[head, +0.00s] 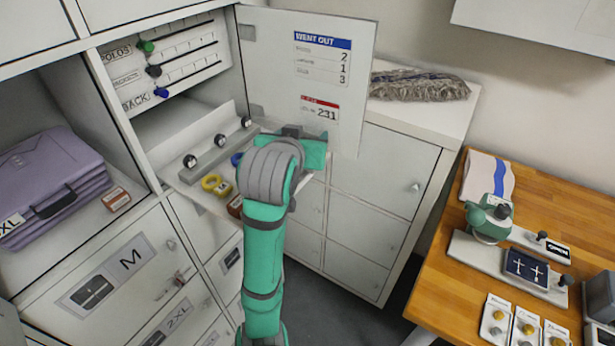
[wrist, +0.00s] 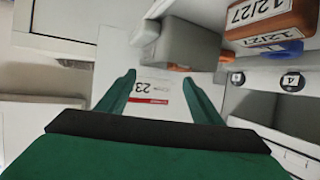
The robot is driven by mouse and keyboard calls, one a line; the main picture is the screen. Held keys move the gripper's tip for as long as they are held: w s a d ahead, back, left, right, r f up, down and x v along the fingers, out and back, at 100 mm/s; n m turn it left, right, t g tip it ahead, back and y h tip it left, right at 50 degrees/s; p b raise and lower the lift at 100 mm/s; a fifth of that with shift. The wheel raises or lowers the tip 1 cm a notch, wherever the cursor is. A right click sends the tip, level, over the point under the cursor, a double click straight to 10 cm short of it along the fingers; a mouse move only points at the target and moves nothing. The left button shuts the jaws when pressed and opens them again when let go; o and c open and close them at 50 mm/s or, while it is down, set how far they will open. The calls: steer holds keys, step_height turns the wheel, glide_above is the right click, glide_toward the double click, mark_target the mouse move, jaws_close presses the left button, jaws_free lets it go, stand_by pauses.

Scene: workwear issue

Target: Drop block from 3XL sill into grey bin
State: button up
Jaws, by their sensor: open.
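A brown block (head: 117,199) with a white label lies on the sill of the left compartment, beside a purple case (head: 50,180); the tag there reads XL, cut off by the picture edge. Another brown block (head: 235,206) shows partly behind my arm. In the wrist view a brown block (wrist: 268,22) marked 12/27 is at the upper right, outside my fingers. A grey box-like thing (wrist: 185,45), perhaps the grey bin, is beyond my fingertips; I cannot make the bin out in the head view. My gripper (wrist: 160,88) is open and empty, near the open door.
The open white door (head: 300,75) with a WENT OUT card stands behind my gripper. A pull-out shelf (head: 180,172) holds dark knobs and a yellow ring (head: 215,184). A grey mop head (head: 418,86) lies on the cabinet top. A wooden table (head: 440,292) is at right.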

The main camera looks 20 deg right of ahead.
steer(key=v, duration=1)
steer(key=shift+s, duration=0.3)
steer(key=shift+a+r, duration=0.1)
steer(key=shift+w, duration=0.1)
